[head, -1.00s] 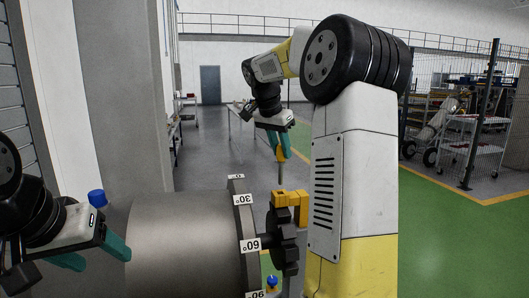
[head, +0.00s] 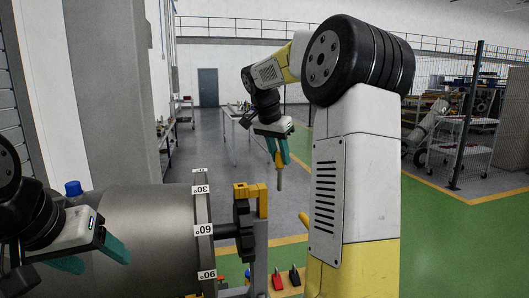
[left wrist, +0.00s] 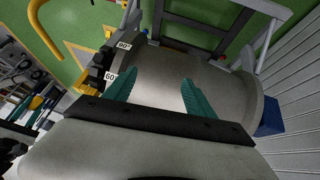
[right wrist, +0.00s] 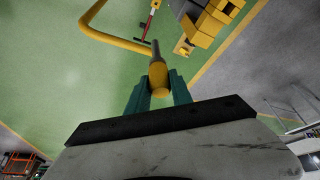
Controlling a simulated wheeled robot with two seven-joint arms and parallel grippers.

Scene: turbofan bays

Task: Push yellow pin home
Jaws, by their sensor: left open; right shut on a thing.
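The yellow pin (head: 278,168) has a yellow grip and a grey shaft. My right gripper (head: 279,158) is shut on the grip, and the shaft points down in the head view. In the right wrist view the pin (right wrist: 158,75) stands out between the fingers. A yellow bracket (head: 250,190) sits above the dark hub at the drum's end. The pin is in free air, up and right of the bracket in the picture. The bracket appears in the right wrist view too (right wrist: 213,22). My left gripper (head: 98,256) is open and empty, beside the grey drum (head: 150,235).
The drum's rim carries angle labels (head: 204,230). A blue cap (head: 73,188) shows behind the drum. A red piece (head: 277,282) and a black piece (head: 295,277) are on a low board. A yellow rail (right wrist: 95,30) shows in the right wrist view. Open floor lies beyond.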

